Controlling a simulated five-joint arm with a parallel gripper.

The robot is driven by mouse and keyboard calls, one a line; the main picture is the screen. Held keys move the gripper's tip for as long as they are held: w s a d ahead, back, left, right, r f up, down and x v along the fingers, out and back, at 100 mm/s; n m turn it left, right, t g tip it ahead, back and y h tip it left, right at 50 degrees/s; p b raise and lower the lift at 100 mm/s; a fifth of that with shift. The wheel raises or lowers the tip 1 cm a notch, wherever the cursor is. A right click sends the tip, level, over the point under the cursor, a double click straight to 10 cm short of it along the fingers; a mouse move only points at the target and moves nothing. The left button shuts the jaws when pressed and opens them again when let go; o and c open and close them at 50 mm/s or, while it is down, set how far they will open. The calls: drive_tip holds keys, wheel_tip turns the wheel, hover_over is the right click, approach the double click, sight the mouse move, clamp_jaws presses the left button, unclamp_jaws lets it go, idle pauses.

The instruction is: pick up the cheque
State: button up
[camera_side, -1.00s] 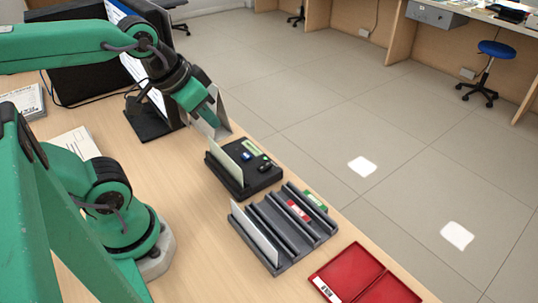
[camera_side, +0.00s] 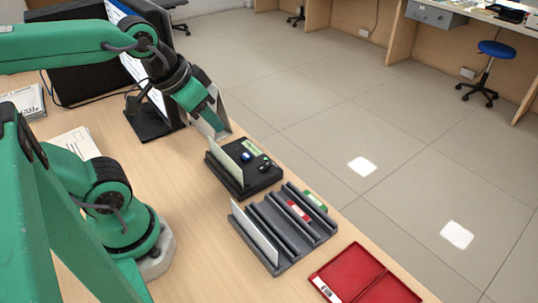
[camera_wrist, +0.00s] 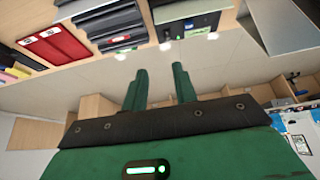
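I cannot tell for sure which paper is the cheque. One pale upright slip (camera_side: 226,163) stands in a black holder (camera_side: 262,179), and another pale slip (camera_side: 254,232) stands in the left slot of a grey slotted rack (camera_side: 283,262). My gripper (camera_side: 216,121) is in the air behind the black holder, near a grey upright panel, apart from both slips. In the wrist view my gripper (camera_wrist: 160,70) has its two green fingers spread with nothing between them. The black holder (camera_wrist: 190,28) and grey rack (camera_wrist: 108,20) show beyond the fingers there.
A red tray (camera_side: 362,276) lies at the front right of the counter. A monitor (camera_side: 85,55) stands at the back left. Papers (camera_side: 72,143) lie near my base. The counter's right edge (camera_side: 345,213) drops to the tiled floor.

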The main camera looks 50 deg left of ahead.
drive_tip(key=n+g, duration=0.5)
drive_tip(key=n, duration=1.2)
hover_over(223, 155)
drive_tip(key=f, duration=1)
drive_tip(key=shift+d+f, duration=0.2)
drive_tip(key=shift+d, duration=0.2)
drive_tip(key=shift+w+a+f+n+g, duration=0.1)
drive_tip(key=shift+a+f+n+g, duration=0.25)
drive_tip(key=shift+f+n, duration=0.2)
drive_tip(key=shift+f, duration=1.3)
drive_tip(key=shift+a+f, duration=0.15)
drive_tip(key=shift+f, duration=2.45)
